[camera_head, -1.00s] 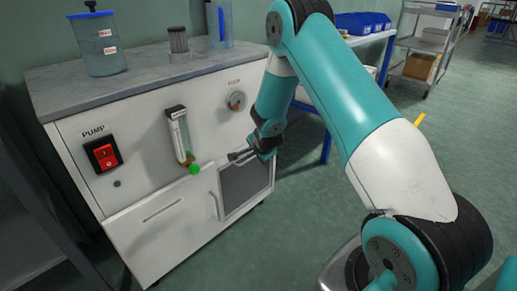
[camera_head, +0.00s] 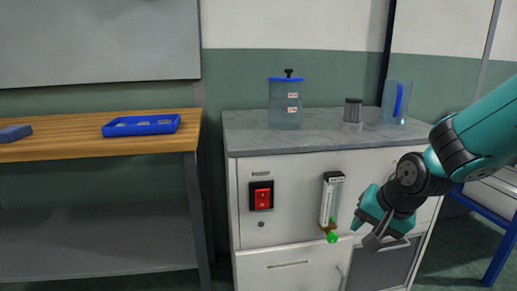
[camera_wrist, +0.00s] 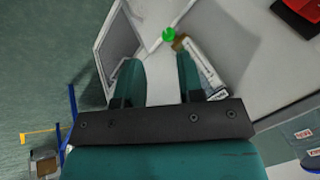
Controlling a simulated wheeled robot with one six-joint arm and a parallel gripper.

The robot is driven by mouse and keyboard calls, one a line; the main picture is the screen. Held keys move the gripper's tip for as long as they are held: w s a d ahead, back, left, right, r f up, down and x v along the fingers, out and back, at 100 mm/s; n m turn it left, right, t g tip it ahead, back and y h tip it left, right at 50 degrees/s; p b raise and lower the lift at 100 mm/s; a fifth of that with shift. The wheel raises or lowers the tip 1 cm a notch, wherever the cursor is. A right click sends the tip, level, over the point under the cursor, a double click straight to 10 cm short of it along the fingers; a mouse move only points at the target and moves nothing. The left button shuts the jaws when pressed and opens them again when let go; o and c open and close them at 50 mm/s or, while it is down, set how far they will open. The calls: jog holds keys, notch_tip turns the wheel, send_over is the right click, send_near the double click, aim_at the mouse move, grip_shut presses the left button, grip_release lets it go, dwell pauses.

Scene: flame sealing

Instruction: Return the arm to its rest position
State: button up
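My arm reaches in from the right edge of the head view. My gripper (camera_head: 365,232) hangs in front of the white cabinet (camera_head: 300,172), to the right of the flowmeter (camera_head: 331,200) with its green knob (camera_head: 332,238). In the wrist view my gripper (camera_wrist: 158,60) shows two teal fingers standing apart with nothing between them. I cannot tell the exact gap between gripper and cabinet.
The red pump switch (camera_head: 262,196) is on the cabinet front. A lidded clear container (camera_head: 285,103), a grey cylinder (camera_head: 353,110) and a clear vessel (camera_head: 396,101) stand on top. A wooden bench (camera_head: 60,135) with a blue tray (camera_head: 141,125) stands left. A blue table frame (camera_head: 500,250) is right.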

jog(key=s+a+r+n+g+y, duration=0.15)
jog(key=s+a+r+n, duration=0.25)
jog(key=s+n, duration=0.55)
jog(key=s+a+r+n+g, duration=0.3)
jog(key=s+a+r+n, duration=0.1)
jog(key=s, duration=1.1)
notch_tip(320, 180, up, 29)
jog(key=w+p, duration=0.1)
jog(key=p, duration=2.7)
jog(key=shift+w+f+m+p, duration=0.15)
jog(key=shift+m+p, duration=0.2)
jog(key=shift+p, duration=0.05)
jog(key=shift+c, duration=0.5)
